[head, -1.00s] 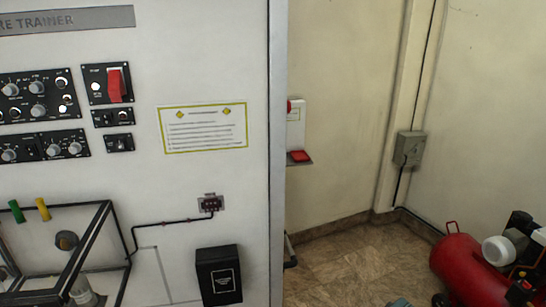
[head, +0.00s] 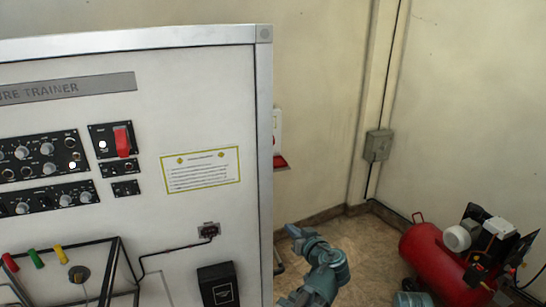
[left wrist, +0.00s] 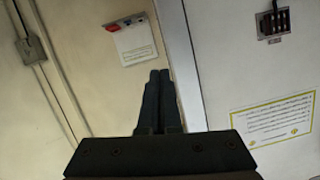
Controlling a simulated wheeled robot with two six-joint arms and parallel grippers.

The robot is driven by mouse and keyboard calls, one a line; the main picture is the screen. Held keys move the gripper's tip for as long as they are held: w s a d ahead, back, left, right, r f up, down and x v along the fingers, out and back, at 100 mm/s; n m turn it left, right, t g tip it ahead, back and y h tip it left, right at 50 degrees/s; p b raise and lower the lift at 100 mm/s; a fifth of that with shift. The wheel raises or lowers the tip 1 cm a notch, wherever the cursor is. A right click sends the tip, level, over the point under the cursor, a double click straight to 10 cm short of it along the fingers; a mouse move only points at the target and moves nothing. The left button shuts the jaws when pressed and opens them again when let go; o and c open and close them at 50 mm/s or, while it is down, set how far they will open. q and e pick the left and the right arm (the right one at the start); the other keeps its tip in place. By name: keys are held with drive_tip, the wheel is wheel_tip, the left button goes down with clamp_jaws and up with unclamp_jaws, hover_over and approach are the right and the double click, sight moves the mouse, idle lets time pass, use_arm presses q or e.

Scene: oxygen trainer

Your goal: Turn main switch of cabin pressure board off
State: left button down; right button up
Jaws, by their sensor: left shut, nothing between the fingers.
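The cabin pressure board (head: 150,205) is a pale upright panel on the left of the head view. A raised-looking red switch or cover (head: 122,140) sits on a small black plate near its upper right; I cannot read its label or tell its position. My left gripper is low in the head view, right of the board's edge and well away from the red switch. In the left wrist view, its dark fingers (left wrist: 160,76) are together and empty, pointing between the wall and the board. The red switch is not in the left wrist view. My right gripper is not in view.
Knob panels (head: 40,160) lie left of the red switch. A yellow-edged notice (head: 200,169) and a black box (head: 218,285) are on the board. A red-tank compressor (head: 435,265) stands on the floor at right. A wall box (head: 378,145) hangs behind.

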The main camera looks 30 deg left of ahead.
use_arm(q)
wheel_tip(320, 180, up, 10)
drive_tip(key=w+a+n+t+y+p, duration=0.1)
drive_tip(key=w+a+t+y+p, duration=0.1)
drive_tip(key=a+t+p, duration=0.1)
drive_tip(key=f+b+x, duration=0.2)
drive_tip(key=b+x, duration=0.1)
drive_tip(key=x, duration=0.9)
drive_tip(key=shift+w+a, duration=0.15)
drive_tip(key=shift+w, duration=0.15)
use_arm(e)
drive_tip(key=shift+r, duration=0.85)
